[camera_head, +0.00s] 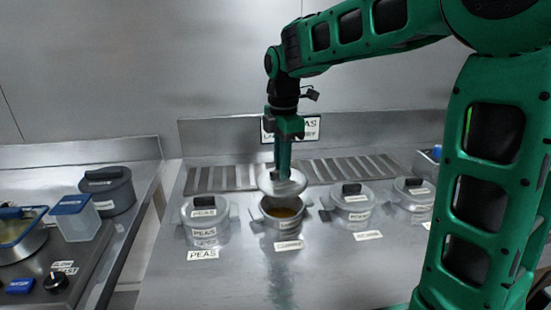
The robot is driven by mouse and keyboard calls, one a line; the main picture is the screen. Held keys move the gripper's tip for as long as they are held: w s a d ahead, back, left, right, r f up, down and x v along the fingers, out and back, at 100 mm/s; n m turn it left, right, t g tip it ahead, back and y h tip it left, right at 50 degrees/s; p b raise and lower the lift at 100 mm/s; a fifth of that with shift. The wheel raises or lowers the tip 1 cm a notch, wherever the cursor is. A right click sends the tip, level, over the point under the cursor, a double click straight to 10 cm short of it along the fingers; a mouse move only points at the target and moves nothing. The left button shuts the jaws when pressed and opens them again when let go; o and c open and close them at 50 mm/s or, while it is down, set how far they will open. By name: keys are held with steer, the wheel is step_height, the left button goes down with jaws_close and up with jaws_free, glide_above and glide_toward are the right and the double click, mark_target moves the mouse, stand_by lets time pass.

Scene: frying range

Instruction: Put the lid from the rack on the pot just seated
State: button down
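A lid (281,187), round and pale metal, hangs from my gripper (283,170), which points down and appears shut on its handle. The handle is hidden between the fingers. The lid is a little above and behind an open pot (283,226) and hides the back of its rim. The pot has side handles, a label and yellow-brown contents, and stands in the middle of the row. The slotted rack (225,178) runs along the back of the counter, behind the pots. It holds no other lid that I can make out.
A lidded pot labelled PEAS (204,223) stands close on the left. Another lidded pot (352,211) is close on the right, with a further one (413,194) beyond. A sign (312,128) stands behind my gripper. The front counter is clear.

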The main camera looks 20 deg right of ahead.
steer(key=shift+w, duration=0.15)
steer(key=shift+w+a+f, duration=0.1)
steer(key=shift+a+f, duration=0.05)
steer(key=shift+f, duration=2.85)
steer(key=shift+f, duration=0.3)
steer(key=c, duration=1.2)
jaws_free()
steer(key=shift+r, duration=0.1)
steer(key=shift+r, duration=3.45)
